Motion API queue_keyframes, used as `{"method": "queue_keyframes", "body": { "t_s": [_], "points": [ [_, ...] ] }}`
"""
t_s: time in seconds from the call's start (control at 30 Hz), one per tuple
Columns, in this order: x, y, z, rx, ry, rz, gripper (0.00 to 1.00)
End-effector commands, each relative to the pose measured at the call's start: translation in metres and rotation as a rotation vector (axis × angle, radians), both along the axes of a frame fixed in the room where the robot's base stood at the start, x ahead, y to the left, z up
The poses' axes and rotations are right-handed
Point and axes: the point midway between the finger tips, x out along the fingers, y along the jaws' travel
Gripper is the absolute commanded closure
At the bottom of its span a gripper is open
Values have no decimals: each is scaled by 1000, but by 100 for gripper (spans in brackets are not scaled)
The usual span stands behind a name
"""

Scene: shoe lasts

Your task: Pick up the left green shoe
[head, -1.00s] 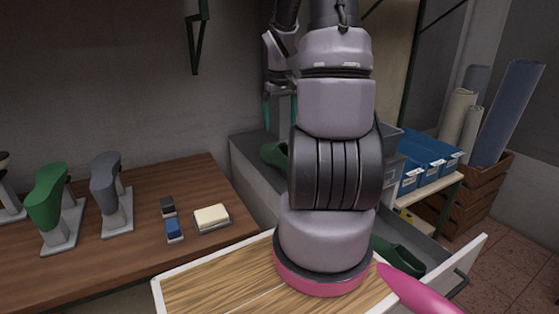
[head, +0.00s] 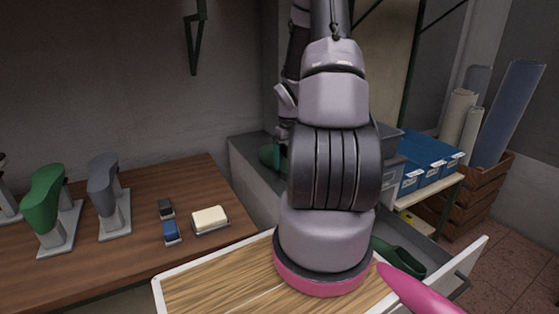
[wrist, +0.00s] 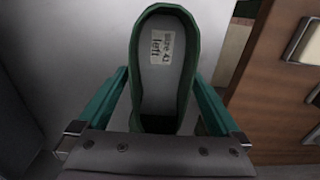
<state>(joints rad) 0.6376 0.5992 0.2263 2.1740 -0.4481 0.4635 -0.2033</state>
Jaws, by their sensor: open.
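The left green shoe (wrist: 163,60) lies between my fingers in the wrist view, with a label reading "size 43 left" on its insole. In the head view part of this shoe (head: 268,155) shows on a grey surface (head: 250,170) behind my arm. My gripper (wrist: 160,76) is open, with one teal finger on each side of the shoe; I cannot tell whether they touch it. In the head view the gripper is mostly hidden by my arm. Another green shoe (head: 398,257) lies at the lower right, partly behind my arm.
A wooden bench (head: 140,240) at left holds a green last (head: 43,200), a grey last (head: 103,185), small blue and dark brushes and a cream block (head: 209,219). Blue bins (head: 420,165) stand at right.

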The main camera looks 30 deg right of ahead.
Motion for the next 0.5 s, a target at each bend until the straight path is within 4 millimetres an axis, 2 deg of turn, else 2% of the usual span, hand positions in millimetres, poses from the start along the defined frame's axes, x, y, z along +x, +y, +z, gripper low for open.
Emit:
{"method": "queue_keyframes", "body": {
  "t_s": [0.13, 0.37, 0.47, 0.5],
  "points": [
    [0, 1, -14, 1, 0, 1, 0],
    [0, 0, -16, 0, -1, 1, 0],
    [0, 0, -16, 0, -1, 0, 34],
    [0, 0, -15, 0, -1, 0, 50]
  ]
}}
